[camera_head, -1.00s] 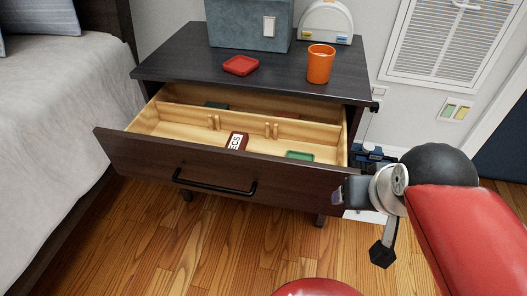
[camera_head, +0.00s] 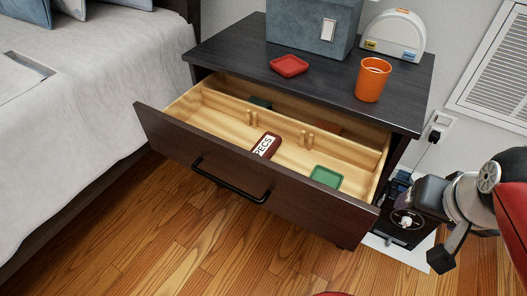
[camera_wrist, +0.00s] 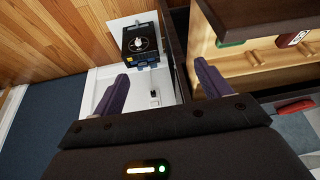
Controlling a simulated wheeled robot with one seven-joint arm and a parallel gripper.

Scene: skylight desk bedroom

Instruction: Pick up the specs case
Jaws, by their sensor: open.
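The specs case (camera_head: 266,145) is dark red with a white label reading "PECS". It lies in the open drawer's (camera_head: 232,125) front compartment, near the front panel and leaning in the picture. In the head view my wrist is at the right, by the drawer's right end; the fingertips are hard to make out there.
A green dish (camera_head: 325,177) lies in the drawer's front compartment, right of the case. The nightstand top (camera_head: 240,45) holds a red dish (camera_head: 289,66), an orange cup (camera_head: 372,80) and a blue-grey box (camera_head: 312,25). A dark device (camera_wrist: 140,42) stands on a white sheet below my gripper.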

